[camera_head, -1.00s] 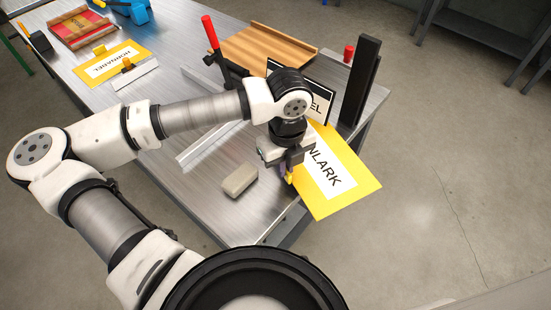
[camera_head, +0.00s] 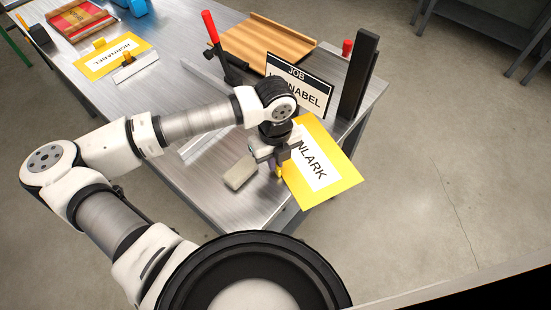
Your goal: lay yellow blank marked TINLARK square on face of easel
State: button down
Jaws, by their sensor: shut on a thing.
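The yellow blank (camera_head: 340,188) has a white label on which "NLARK" can be read; the start of the word is hidden behind my wrist. My gripper (camera_head: 276,166) is shut on the blank's left edge. It holds the blank flat or nearly so, by the table's near right corner, with much of the blank out past the edge. A wooden board with a raised lip (camera_head: 262,42) stands at the back of the table and looks like the easel; the gripper and blank are apart from it, on the near side.
A red-handled clamp (camera_head: 211,30) stands left of the board. A grey-beige block (camera_head: 240,172) lies near the gripper. Another yellow blank, HORNABEL (camera_head: 105,65), lies far left.

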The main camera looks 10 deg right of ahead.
jog(key=c, duration=1.5)
grip_release()
jog(key=shift+c, duration=0.2)
jog(key=shift+r+p, duration=0.25)
jog(key=shift+p, duration=0.2)
notch_tip(320, 180, up, 12)
jog(key=b, duration=0.3)
